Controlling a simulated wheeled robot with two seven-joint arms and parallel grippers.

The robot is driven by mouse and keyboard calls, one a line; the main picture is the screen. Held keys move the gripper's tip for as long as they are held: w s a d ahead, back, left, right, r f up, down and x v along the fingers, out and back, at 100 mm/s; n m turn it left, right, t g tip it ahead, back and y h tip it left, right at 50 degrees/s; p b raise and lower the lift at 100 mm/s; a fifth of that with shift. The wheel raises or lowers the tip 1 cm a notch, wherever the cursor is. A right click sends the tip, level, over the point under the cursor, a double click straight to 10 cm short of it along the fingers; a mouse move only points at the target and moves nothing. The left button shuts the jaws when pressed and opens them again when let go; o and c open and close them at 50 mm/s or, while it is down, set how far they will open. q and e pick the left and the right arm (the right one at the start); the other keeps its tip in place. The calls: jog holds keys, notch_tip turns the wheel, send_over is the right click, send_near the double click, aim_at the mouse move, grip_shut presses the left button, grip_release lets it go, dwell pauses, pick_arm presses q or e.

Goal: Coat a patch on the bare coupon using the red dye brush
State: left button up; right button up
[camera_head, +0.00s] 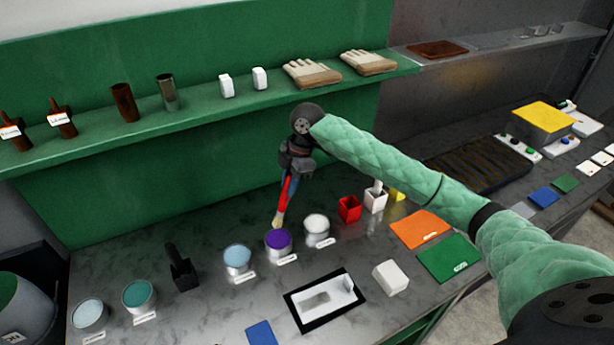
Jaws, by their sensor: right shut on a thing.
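My right gripper (291,172) is shut on the red-handled brush (284,197), held tilted with its bristles down. The pale bristle tip is just above or behind the rim of the pot of purple dye (278,240); I cannot tell whether it touches. No red colour shows on the bristles. My left gripper is not in view.
A white pot (316,228) and a light blue pot (237,259) flank the purple one. A red cup (349,209), a white cup (375,199) and a white block (391,277) stand to the right. The green shelf (200,112) runs behind.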

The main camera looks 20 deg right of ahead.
jog(key=shift+f, duration=0.2)
jog(key=shift+w+f, duration=0.1)
jog(key=shift+f, duration=3.3)
dwell(0.6)
jog(key=shift+r, duration=0.15)
jog(key=shift+r, duration=3.4)
